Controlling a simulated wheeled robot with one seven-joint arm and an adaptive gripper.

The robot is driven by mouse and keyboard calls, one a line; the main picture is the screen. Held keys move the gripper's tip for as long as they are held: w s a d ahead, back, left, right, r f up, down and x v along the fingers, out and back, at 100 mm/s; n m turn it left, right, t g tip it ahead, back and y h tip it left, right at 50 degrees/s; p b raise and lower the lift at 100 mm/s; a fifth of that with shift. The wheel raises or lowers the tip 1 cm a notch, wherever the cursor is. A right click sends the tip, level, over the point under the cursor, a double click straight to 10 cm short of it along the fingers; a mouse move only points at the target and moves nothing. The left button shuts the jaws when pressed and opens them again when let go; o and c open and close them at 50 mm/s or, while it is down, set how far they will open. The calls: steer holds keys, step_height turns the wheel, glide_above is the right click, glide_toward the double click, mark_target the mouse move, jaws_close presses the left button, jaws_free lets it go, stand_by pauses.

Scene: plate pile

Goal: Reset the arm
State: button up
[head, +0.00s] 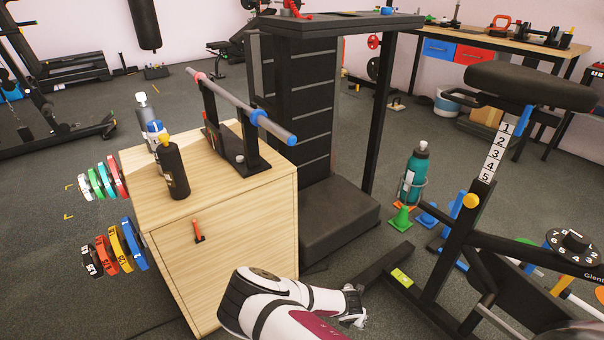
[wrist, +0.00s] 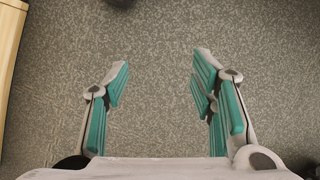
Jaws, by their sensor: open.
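My gripper (wrist: 160,80) is open in the wrist view, with its two teal-padded fingers spread apart. Nothing is between the fingers; only the grey speckled floor shows behind them. In the head view my white arm reaches in from the bottom middle, in front of the wooden cabinet. My gripper (head: 354,308) shows small at the arm's far end, above the floor beside a black machine foot.
The wooden cabinet (head: 215,270) stands left of my arm, with bottles and a bar rack (head: 238,150) on top. Colored plates (head: 115,255) hang on its left side. A black bench machine (head: 455,240) stands at right.

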steer(key=w+r+m+h, duration=0.1)
steer(key=w+r+m, duration=0.3)
steer(key=r, duration=0.5)
steer(key=w+r+m+h, duration=0.1)
steer(key=r+m, duration=0.4)
steer(key=r, duration=0.4)
steer(key=s+d+r+m+g, duration=0.15)
steer(key=r+m, duration=0.25)
steer(key=r, duration=0.5)
steer(key=s+d+r+m, duration=0.15)
steer(key=r+m, duration=0.35)
steer(key=r, duration=0.5)
steer(key=s+d+r+m+g+y, duration=0.2)
steer(key=s+r+m, duration=0.5)
steer(key=s+r, duration=1.15)
steer(key=s+a+r+m+y, duration=0.1)
steer(key=s+r+m, duration=0.25)
steer(key=s, duration=0.75)
steer(key=s+a+r+m+y, duration=0.15)
steer(key=s+r, duration=0.25)
steer(key=s, duration=0.6)
step_height(320, 180, up, 31)
steer(key=t+p, duration=0.4)
steer(key=p, duration=2.5)
steer(key=shift+d, duration=0.15)
